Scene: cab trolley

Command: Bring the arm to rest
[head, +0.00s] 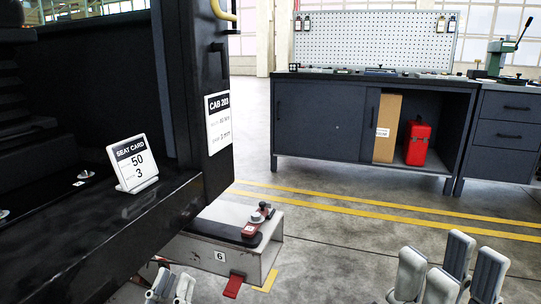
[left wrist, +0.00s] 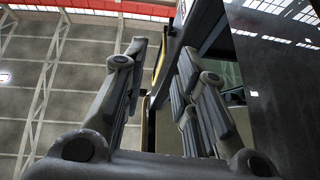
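My left gripper (head: 170,287) is at the bottom edge of the head view, below the dark cab ledge and near the grey box. In the left wrist view its fingers (left wrist: 160,95) stand apart with nothing between them, so it is open and empty. My right gripper (head: 449,268) is at the bottom right of the head view, fingers up and apart, over open floor. It holds nothing that I can see. Most of both arms is out of view.
The black cab ledge (head: 100,240) bears a seat card (head: 133,163). A CAB 203 sign (head: 218,121) is on the cab post. The grey box (head: 272,250) carries a red-handled clamp (head: 257,220). A workbench (head: 320,122) with a red canister (head: 417,143) stands behind. Floor at right is clear.

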